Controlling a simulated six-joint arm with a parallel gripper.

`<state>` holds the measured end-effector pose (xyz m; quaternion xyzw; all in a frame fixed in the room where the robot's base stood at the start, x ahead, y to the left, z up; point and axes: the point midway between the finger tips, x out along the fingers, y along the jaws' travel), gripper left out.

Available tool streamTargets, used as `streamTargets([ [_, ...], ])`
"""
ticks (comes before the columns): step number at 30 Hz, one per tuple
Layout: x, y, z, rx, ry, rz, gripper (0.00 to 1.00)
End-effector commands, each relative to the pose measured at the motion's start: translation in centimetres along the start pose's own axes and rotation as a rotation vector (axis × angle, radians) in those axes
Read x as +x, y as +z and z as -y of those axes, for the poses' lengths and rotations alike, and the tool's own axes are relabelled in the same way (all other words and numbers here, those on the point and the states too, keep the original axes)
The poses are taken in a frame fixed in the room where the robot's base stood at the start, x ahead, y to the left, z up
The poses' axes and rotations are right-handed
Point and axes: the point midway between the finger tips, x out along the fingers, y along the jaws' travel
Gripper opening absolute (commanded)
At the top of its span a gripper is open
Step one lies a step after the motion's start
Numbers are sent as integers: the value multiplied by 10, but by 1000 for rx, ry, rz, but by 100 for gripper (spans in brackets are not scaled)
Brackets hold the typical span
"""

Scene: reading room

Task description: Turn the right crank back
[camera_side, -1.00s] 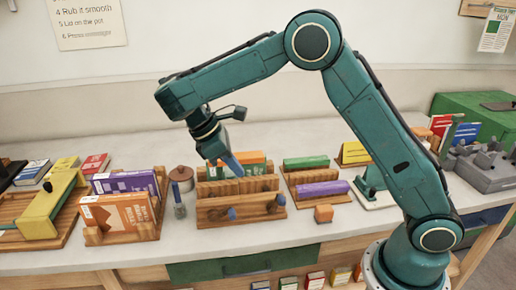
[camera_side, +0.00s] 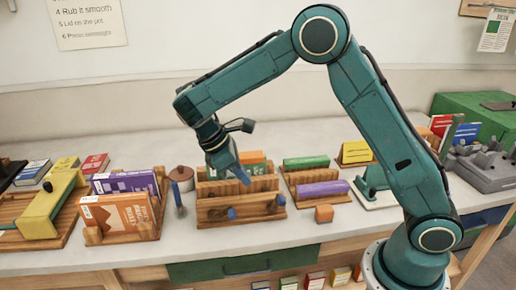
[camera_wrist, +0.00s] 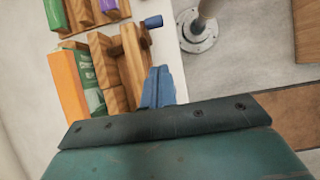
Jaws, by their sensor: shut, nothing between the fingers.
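A wooden book press (camera_side: 240,190) stands on the table with an orange and a green book in its back slot. It has two blue-handled cranks on its front. The left crank (camera_side: 231,213) is at the front left and the right crank (camera_side: 280,200) is at the front right. In the wrist view the press (camera_wrist: 105,45) lies left of centre, with the right crank's blue handle (camera_wrist: 153,21) at its upper edge. My gripper (camera_side: 244,180), with blue fingers (camera_wrist: 158,88), is shut and empty over the press, apart from the right crank. The left crank is hidden in the wrist view.
A brush (camera_side: 180,205) and a brown pot (camera_side: 182,177) stand left, beside a book rack (camera_side: 150,230). The table in front is clear.

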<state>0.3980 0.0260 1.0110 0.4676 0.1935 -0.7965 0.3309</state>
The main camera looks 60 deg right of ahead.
Motion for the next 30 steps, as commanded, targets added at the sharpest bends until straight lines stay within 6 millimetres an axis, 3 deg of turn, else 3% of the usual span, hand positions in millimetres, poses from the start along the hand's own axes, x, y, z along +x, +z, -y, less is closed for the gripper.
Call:
streamTargets([
  [16,69,2,1,1,-4,0,0],
  [30,93,27,1,2,-3,-3,0],
])
